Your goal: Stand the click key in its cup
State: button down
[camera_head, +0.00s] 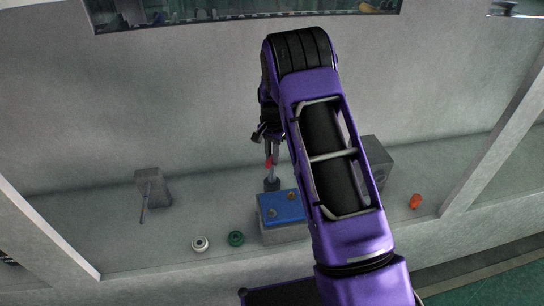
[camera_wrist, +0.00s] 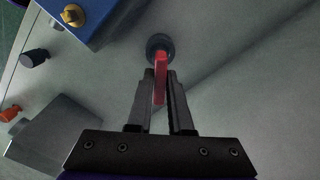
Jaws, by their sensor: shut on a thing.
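The click key (camera_wrist: 160,75) is a red bar between the two fingers of my gripper (camera_wrist: 161,92) in the wrist view. My gripper is shut on it. Its far end overlaps the dark round cup (camera_wrist: 158,43); I cannot tell whether it is inside the cup or just above it. In the head view, a bit of the red key (camera_head: 268,162) shows below my gripper (camera_head: 270,147), in line above the dark cup (camera_head: 272,184). The cup stands on the ledge just behind the blue-topped box. The part between my fingers is partly hidden.
The blue-topped box (camera_head: 283,207) with brass knobs stands close in front of the cup. A grey block with a lever (camera_head: 152,186) is at left. A white round part (camera_head: 200,244) and a green one (camera_head: 236,239) lie in front. An orange piece (camera_head: 415,201) is at right.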

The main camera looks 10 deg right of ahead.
aim_at(272, 174)
jog(key=shift+f+b, duration=1.6)
jog(key=shift+f, duration=0.9)
jog(key=c, duration=0.8)
grip_release()
jog(key=shift+o, duration=0.2)
notch_tip(272, 174, up, 17)
jog(key=p, duration=0.2)
jog(key=shift+r, duration=0.2)
jog(key=shift+r, duration=0.1)
